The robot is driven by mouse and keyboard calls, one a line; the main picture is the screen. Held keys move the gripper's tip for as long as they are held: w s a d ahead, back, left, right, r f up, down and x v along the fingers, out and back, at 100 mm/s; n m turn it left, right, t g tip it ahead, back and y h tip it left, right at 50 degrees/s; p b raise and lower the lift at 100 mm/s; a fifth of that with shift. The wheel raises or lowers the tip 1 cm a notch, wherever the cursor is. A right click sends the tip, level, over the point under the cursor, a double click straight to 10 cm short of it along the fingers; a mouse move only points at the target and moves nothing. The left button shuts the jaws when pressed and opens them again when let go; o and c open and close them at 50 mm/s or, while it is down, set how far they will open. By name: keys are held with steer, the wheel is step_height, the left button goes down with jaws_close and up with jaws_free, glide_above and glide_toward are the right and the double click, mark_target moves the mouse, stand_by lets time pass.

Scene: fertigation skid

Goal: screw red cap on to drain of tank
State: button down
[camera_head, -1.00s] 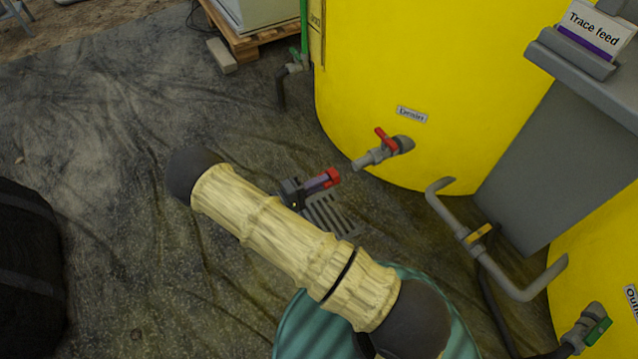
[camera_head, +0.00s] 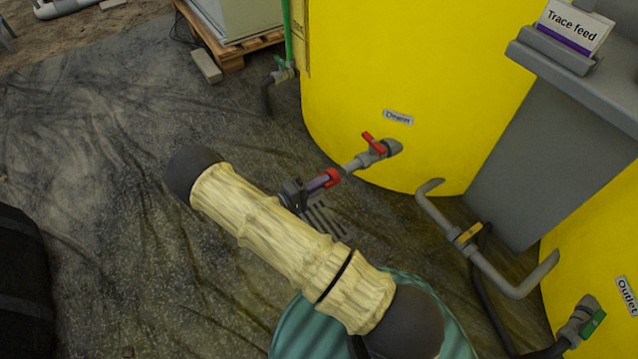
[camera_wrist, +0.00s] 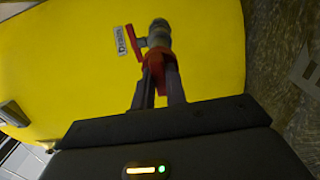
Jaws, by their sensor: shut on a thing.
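My gripper (camera_head: 332,178) is shut on the red cap (camera_head: 331,177), at the open end of the drain pipe. In the head view the cap lies right at the pipe's end, touching or nearly so. In the wrist view the red cap (camera_wrist: 154,66) sits between the fingers, in line with the drain valve (camera_wrist: 158,34). Whether the threads are engaged cannot be seen.
A grey pipe with a yellow valve handle (camera_head: 467,236) runs right of the drain. A second yellow tank (camera_head: 600,240) has a green-handled outlet (camera_head: 583,325). A floor grate (camera_head: 325,222) lies under my gripper. The dark floor sheet at left (camera_head: 110,180) is mostly clear.

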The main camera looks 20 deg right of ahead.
steer(key=shift+w+d, duration=0.15)
steer(key=shift+d, duration=0.5)
steer(key=shift+p, duration=0.55)
steer(key=shift+w+d+p, duration=0.2)
steer(key=shift+d+p, duration=0.35)
steer(key=shift+p, duration=0.3)
stand_by(1.9)
stand_by(0.3)
